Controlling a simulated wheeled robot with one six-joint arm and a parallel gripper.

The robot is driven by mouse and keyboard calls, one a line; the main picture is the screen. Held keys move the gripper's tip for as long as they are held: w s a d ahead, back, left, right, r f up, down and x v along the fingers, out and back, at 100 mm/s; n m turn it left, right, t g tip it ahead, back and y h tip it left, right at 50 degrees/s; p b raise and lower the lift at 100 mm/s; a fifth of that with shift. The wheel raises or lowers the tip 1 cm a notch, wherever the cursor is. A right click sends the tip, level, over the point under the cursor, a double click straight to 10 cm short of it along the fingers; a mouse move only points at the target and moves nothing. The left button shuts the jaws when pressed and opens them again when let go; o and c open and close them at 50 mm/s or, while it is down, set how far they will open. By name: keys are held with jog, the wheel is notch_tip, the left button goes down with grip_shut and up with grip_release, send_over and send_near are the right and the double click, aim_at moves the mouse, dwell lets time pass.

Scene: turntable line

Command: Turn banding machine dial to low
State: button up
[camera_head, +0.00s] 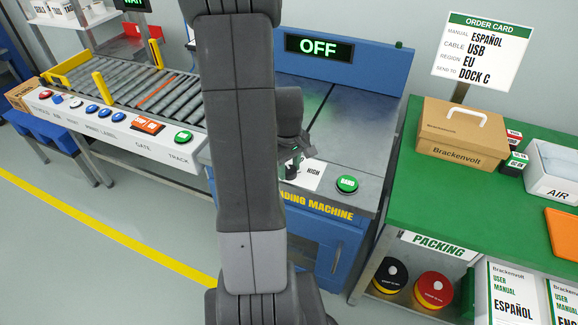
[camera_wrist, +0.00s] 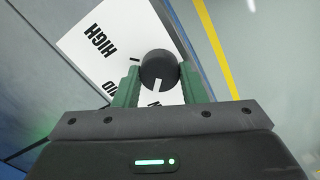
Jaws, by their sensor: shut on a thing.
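The banding machine (camera_head: 345,128) is a blue cabinet with a grey top; its display (camera_head: 318,46) reads OFF. Its dial (camera_wrist: 158,66) is a dark round knob on a white label plate (camera_wrist: 112,28) in the wrist view. The dial's white mark points toward the bottom of that view, toward my gripper's palm. HIGH is readable on the plate at upper left; the other words are partly hidden by my gripper. My gripper (camera_wrist: 160,74) has its green fingers on either side of the dial, shut on it. In the head view, my gripper (camera_head: 294,166) largely hides the dial.
A green BAND button (camera_head: 346,184) sits right of the dial. A green packing table (camera_head: 400,205) with a cardboard box (camera_head: 462,135) stands to the right, under an order card (camera_head: 475,50). A roller conveyor (camera_head: 128,84) stands to the left. My arm blocks the middle of the head view.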

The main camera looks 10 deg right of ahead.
aim_at(288, 170)
dwell(0.4)
jog(key=o, duration=1)
notch_tip(288, 170, up, 14)
jog(key=shift+a+f+p, duration=0.1)
jog(key=shift+a+p, duration=0.05)
jog(key=shift+p, duration=0.7)
notch_tip(288, 170, down, 14)
jog(key=shift+r+b, duration=0.1)
jog(key=shift+b, duration=0.8)
